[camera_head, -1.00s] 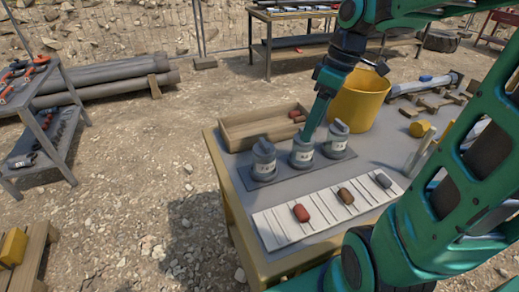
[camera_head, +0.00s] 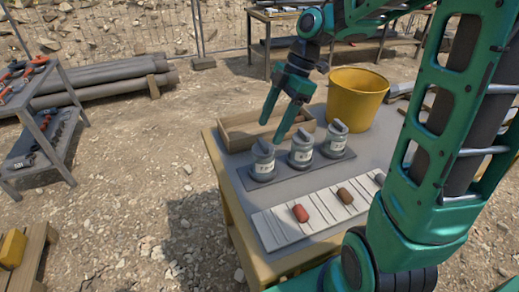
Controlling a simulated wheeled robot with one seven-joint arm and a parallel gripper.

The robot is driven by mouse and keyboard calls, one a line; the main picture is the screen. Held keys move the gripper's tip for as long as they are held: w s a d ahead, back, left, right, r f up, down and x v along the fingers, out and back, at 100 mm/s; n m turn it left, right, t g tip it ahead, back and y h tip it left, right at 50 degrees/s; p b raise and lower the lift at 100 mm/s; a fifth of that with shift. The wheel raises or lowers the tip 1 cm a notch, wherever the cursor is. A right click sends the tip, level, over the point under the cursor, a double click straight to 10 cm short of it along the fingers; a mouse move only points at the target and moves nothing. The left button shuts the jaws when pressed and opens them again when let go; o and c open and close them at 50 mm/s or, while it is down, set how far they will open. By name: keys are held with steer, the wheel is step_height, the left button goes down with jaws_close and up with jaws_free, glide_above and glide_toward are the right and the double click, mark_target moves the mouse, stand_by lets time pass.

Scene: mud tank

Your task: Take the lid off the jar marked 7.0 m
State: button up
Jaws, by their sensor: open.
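Three grey jars with lids stand in a row on a dark mat (camera_head: 290,179) on the table: a left jar (camera_head: 263,168), a middle jar (camera_head: 301,157) and a right jar (camera_head: 335,147). Each has a pale label on its front; the writing is too small to read, so I cannot tell which is marked 7.0 m. Each lid has a raised grip on top. My gripper (camera_head: 274,129) is open and empty, its fingers pointing down. In the picture it lies above the left and middle jars, with one fingertip near the left jar's lid. I cannot tell whether it touches.
A wooden tray (camera_head: 233,136) lies behind the jars and a yellow bucket (camera_head: 357,100) stands at the back right. In front is a white slotted board (camera_head: 284,230) with a red piece (camera_head: 300,213) and a brown piece (camera_head: 345,195). My arm covers the table's right side.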

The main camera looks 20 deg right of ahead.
mark_target(264, 142)
steer(key=shift+x, duration=2.35)
steer(key=shift+w, duration=0.1)
steer(key=c, duration=0.9)
